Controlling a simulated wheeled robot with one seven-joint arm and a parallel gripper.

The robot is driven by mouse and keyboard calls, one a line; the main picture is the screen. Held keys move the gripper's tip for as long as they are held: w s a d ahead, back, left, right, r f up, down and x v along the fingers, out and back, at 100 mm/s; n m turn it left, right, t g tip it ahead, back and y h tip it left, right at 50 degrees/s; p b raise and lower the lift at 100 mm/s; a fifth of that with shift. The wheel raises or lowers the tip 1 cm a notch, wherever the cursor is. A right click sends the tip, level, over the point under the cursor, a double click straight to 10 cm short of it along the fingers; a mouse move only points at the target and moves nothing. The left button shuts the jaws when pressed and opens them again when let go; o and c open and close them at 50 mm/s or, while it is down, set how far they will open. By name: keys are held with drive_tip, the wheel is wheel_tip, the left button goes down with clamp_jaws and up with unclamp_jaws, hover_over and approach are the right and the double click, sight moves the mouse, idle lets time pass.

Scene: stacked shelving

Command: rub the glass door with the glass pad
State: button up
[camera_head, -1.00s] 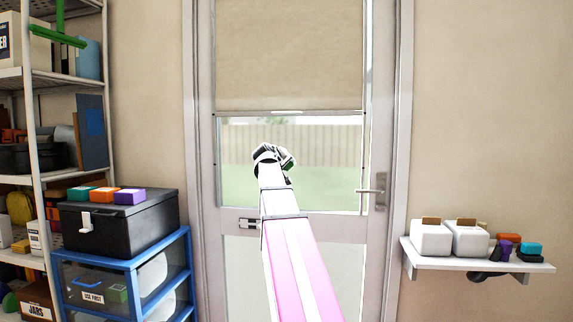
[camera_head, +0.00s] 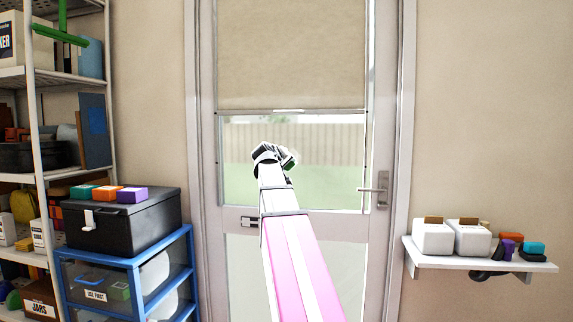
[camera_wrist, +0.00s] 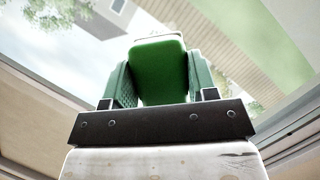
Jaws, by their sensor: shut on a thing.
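The glass door (camera_head: 340,180) stands straight ahead, shut, with a beige blind (camera_head: 290,55) over the upper part of its pane. My gripper (camera_head: 286,155) is in front of the clear part of the pane, left of the door handle (camera_head: 376,190). In the wrist view my gripper (camera_wrist: 158,80) is shut on the green glass pad (camera_wrist: 158,66), which sits between its two fingers. The pad's far edge is close to the glass, but I cannot tell whether it touches. In the head view my wrist hides most of the pad.
A black case (camera_head: 125,220) with several coloured blocks on top stands on a blue-framed drawer unit (camera_head: 135,262) at left, beside tall shelving (camera_head: 40,178). A small wall shelf (camera_head: 470,262) at right holds white containers and blocks.

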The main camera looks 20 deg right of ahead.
drive_tip(key=shift+w, duration=0.1)
drive_tip(key=w+a+f, duration=0.5)
drive_tip(key=a+f, duration=0.1)
drive_tip(key=w+d, duration=0.3)
drive_tip(key=w, duration=0.2)
drive_tip(key=shift+d+f, duration=0.25)
drive_tip(key=shift+d, duration=0.1)
idle(0.4)
drive_tip(key=shift+w+d, duration=0.55)
drive_tip(key=shift+w, duration=0.25)
idle(0.8)
drive_tip(key=shift+s+d, duration=0.1)
drive_tip(key=shift+s+d, duration=0.55)
drive_tip(key=shift+d, duration=0.2)
drive_tip(key=shift+s+d, duration=0.55)
drive_tip(key=shift+d, duration=0.2)
drive_tip(key=shift+w, duration=0.1)
drive_tip(key=shift+w, duration=0.1)
